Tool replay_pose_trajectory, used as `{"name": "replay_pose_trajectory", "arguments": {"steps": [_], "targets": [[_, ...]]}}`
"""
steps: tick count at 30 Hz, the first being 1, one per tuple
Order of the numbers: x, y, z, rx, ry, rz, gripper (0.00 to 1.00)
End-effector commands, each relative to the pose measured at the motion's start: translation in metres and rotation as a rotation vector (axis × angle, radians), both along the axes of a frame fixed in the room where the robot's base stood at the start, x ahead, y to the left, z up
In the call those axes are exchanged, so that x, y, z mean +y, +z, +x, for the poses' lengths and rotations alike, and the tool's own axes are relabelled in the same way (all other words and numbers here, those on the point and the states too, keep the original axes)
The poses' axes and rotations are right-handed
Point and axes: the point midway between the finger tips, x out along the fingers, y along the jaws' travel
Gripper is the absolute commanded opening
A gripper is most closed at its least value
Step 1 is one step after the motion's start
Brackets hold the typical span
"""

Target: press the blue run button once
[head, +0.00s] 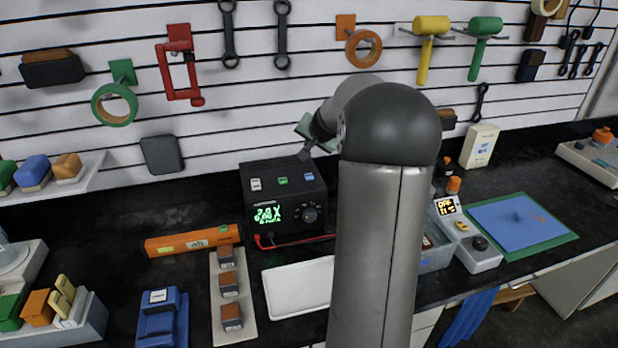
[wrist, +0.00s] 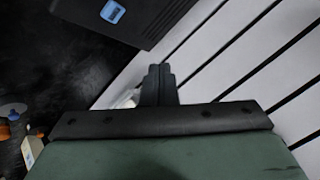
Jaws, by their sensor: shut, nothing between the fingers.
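A black bench device (head: 262,213) with a lit green display and a dial stands against the slatted wall. On its top are a white button (head: 256,184), a green button (head: 283,181) and a blue button (head: 309,177) at the right. My gripper (head: 304,156) is above and behind the device top, near the blue button and apart from it. In the wrist view, the shut, empty fingers (wrist: 158,72) point past the device's dark edge, and the blue button (wrist: 112,12) shows at the top left. Its lettering is too small to read surely.
An orange level (head: 190,241), a strip with several small blocks (head: 243,321) and a white tray (head: 298,289) lie in front. My arm hides part of the bench at the right. The slatted wall (wrist: 215,55) is close behind the gripper.

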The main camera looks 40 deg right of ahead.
Motion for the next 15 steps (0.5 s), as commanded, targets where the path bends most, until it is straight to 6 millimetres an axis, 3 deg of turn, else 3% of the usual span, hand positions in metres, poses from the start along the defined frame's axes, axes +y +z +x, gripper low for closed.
{"name": "replay_pose_trajectory", "arguments": {"steps": [15], "targets": [[0.000,-0.073,0.000,0.000,0.000,-0.001,0.00]]}}
